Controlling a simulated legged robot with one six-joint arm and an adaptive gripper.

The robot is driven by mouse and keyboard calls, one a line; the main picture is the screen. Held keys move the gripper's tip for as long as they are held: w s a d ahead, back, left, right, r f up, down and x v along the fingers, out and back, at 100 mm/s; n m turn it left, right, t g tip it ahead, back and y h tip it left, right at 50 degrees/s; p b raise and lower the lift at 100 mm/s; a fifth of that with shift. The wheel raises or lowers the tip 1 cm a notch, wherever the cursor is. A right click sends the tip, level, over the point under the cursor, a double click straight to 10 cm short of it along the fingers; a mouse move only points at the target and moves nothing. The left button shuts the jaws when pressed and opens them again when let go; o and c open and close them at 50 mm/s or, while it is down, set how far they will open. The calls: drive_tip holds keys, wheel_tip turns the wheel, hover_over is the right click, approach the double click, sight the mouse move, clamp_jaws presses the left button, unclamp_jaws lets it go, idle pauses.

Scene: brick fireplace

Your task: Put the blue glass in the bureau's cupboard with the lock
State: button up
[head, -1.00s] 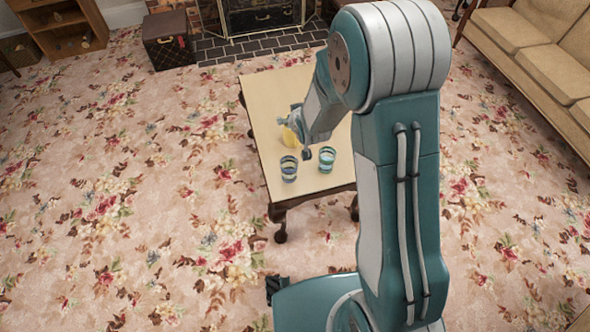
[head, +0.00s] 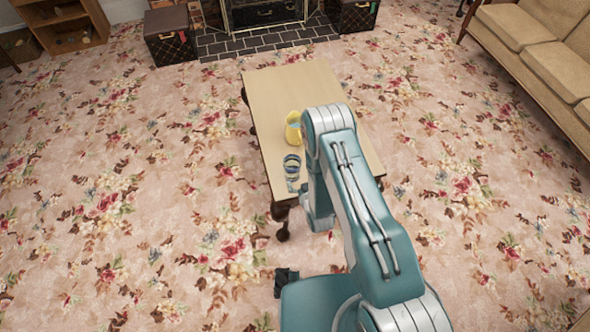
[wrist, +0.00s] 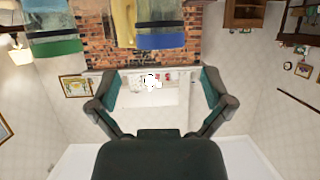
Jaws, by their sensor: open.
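The blue glass (head: 292,163) stands on the near left part of the low table (head: 290,88) in the head view. In the wrist view, which looks upside down, the blue glass (wrist: 160,25) is at the top middle. A green-based glass (wrist: 52,30) is at the top left there; my arm hides it in the head view. My gripper (wrist: 158,76) is open, with nothing between its fingers, and apart from the glasses. My arm hides it in the head view. I cannot make out the bureau or its lock.
A yellow pitcher (head: 294,128) stands behind the blue glass; its yellow (wrist: 123,22) also shows in the wrist view. An open wooden shelf (head: 62,28) is at the far left, a sofa (head: 545,50) at the right. Trunks flank the fireplace. The carpet left of the table is clear.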

sight(290, 161)
drive_tip(key=x, duration=1)
drive_tip(key=shift+w+f, duration=0.1)
drive_tip(key=shift+w, duration=0.15)
drive_tip(key=c, duration=1)
